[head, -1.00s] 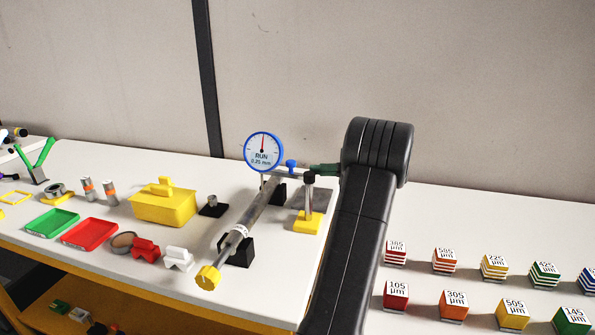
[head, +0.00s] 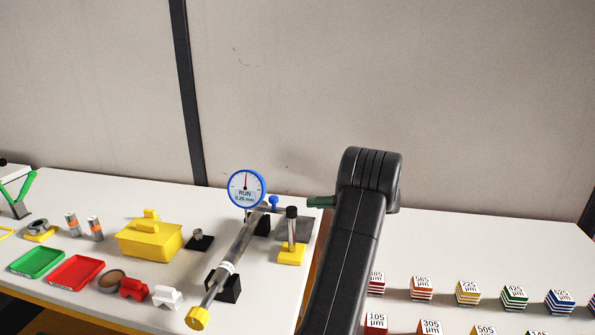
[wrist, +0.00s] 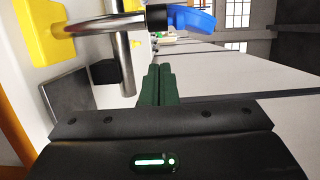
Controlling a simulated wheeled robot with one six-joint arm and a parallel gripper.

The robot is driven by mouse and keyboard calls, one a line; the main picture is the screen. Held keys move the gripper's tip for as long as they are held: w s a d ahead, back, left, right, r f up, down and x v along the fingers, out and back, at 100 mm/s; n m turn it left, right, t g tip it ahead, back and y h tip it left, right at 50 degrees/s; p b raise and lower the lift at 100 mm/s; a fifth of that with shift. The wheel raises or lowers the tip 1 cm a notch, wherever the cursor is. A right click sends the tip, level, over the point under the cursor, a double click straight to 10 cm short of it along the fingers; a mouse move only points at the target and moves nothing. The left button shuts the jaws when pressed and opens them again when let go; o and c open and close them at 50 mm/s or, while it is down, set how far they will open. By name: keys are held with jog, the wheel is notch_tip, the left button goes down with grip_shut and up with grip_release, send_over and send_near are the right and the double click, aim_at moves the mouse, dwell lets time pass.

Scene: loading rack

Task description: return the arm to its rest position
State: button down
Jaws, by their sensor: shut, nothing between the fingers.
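My gripper (wrist: 156,88) shows in the wrist view as two dark green fingers pressed together, with nothing between them. In the head view my gripper (head: 321,202) is a small green tip sticking out to the left of my black arm. It is just right of the round blue-rimmed dial gauge (head: 246,188) and the post on the yellow base (head: 291,254), apart from both. In the wrist view the blue gauge part (wrist: 190,20) and a metal rod (wrist: 122,45) lie close beyond the fingers.
A metal tube with a yellow knob (head: 198,317) lies on black supports. A yellow box (head: 150,238), green tray (head: 37,261) and red tray (head: 76,272) stand to the left. Several labelled blocks (head: 468,292) stand at the right. The wall (head: 400,90) behind is bare.

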jog(key=shift+a+f+b, duration=0.15)
jog(key=shift+b, duration=0.45)
jog(key=a+b, duration=0.5)
jog(key=a, duration=0.7)
jog(key=shift+a+b, duration=0.35)
jog(key=shift+w+d, duration=0.1)
